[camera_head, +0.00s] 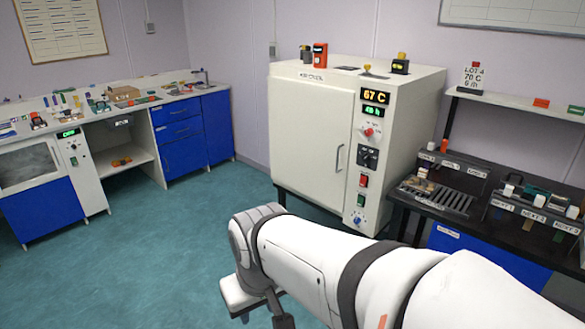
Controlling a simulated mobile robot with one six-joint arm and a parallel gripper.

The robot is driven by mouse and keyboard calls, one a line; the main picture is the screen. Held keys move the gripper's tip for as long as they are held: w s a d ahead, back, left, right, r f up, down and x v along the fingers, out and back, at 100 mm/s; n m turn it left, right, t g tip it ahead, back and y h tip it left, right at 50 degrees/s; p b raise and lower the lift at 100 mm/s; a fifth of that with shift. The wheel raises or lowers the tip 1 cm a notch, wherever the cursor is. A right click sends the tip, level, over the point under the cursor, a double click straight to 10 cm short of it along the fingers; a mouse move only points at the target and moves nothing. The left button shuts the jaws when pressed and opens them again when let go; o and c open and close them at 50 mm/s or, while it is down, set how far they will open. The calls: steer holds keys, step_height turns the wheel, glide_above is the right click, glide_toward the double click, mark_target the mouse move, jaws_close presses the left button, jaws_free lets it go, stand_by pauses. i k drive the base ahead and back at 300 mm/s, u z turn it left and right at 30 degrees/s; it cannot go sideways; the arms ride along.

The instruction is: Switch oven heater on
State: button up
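The oven (312,135) is a large white cabinet with its door shut, standing at the centre. Its right-hand control strip carries an amber display (375,96) reading 67 C and a smaller green display (372,111). Below are a red knob (368,132), a dark panel (368,157), a red-lit switch (363,181), a green switch (361,200) and a blue knob (357,219). Their labels are too small to read, so I cannot tell which is the heater switch. My arm crosses the lower foreground, apart from the controls. A dark part at its end, possibly my gripper (278,312), is cut off below.
Small items, including an orange device (320,55), stand on the oven top. A dark bench (470,240) with racks stands at the right under a shelf (520,104). A blue-fronted workbench (185,98) fills the left. The green floor (130,240) between is clear.

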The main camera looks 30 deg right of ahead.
mark_target(363, 182)
steer(key=z, duration=1.4)
steer(key=i, duration=1)
steer(key=z, duration=0.05)
steer(key=k, duration=1.3)
steer(key=u, duration=0.45)
steer(key=i, duration=0.6)
steer(key=u, duration=0.5)
steer(key=i, duration=0.65)
steer(key=z, duration=0.1)
